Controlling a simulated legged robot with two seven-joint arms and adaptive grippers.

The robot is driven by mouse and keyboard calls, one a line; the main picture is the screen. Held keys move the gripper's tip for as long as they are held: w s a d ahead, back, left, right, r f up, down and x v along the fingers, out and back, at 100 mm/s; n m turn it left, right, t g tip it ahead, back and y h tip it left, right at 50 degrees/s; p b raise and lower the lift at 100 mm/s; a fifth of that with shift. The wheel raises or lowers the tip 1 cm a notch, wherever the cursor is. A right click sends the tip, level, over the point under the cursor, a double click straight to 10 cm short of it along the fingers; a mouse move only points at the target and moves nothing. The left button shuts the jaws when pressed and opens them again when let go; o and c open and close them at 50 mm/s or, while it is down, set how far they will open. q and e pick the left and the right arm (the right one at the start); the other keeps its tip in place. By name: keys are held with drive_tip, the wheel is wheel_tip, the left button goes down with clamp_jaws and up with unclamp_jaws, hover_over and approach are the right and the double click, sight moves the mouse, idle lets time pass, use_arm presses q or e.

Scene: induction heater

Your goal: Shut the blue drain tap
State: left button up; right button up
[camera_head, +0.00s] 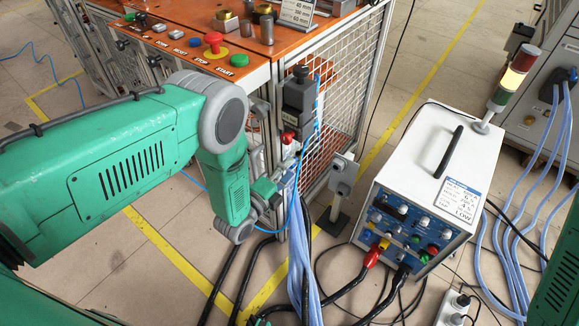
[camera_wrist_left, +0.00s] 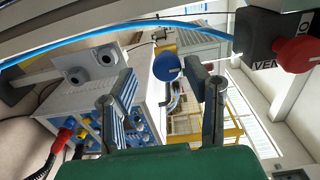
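The blue drain tap shows in the left wrist view as a round blue knob (camera_wrist_left: 167,67). It lies between the two fingertips in that picture, closer to the right-hand finger; whether a finger touches it I cannot tell. My left gripper (camera_wrist_left: 158,84) is open, its fingers wide apart. In the head view my left gripper (camera_head: 266,196) is beside the workbench's front corner, below the grey valve block. I cannot make out the blue tap there. My right gripper is out of the head view; only green arm parts show at bottom right.
A red knob (camera_wrist_left: 295,63) on a dark block with partly visible lettering is near the gripper. Pale blue hoses (camera_head: 298,245) hang just right of it. The orange-topped workbench (camera_head: 150,62) has a mesh side. A white power unit (camera_head: 428,170) stands right on the floor.

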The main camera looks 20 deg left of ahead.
use_arm(q)
drive_tip(key=shift+w+r, duration=0.15)
drive_tip(key=v, duration=1.2)
drive_tip(key=shift+a, duration=0.1)
